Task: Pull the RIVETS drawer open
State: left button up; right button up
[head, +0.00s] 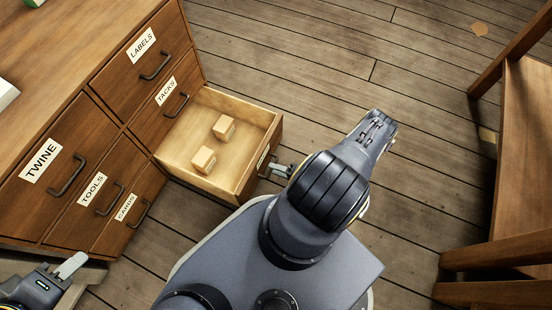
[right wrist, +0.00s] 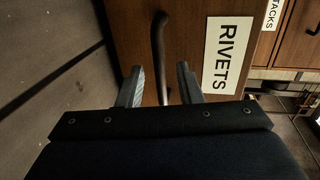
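The RIVETS drawer (head: 241,188) stands pulled out from the wooden cabinet below TACKS in the head view. Two small pale blocks (head: 224,127) (head: 203,159) lie inside it. The right wrist view shows its RIVETS label (right wrist: 227,55) and dark bar handle (right wrist: 159,45). My right gripper (head: 281,170) is at the drawer's front; in the right wrist view its two fingers (right wrist: 161,88) are apart, one on each side of the handle, with gaps visible. My left gripper (head: 72,265) is at the lower left, near the cabinet's lower edge; its finger opening is unclear.
Closed drawers marked LABELS (head: 142,45), TACKS (head: 166,91), TWINE (head: 41,163), TOOLS (head: 92,189) and CARDS (head: 126,206) fill the cabinet front. A wooden piece of furniture (head: 525,150) stands at the right. Bare plank floor (head: 420,150) lies between.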

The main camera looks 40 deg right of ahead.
jog(key=p+v, duration=0.1)
jog(key=v, duration=0.6)
jog(key=shift+p, duration=0.3)
jog(key=shift+s, duration=0.1)
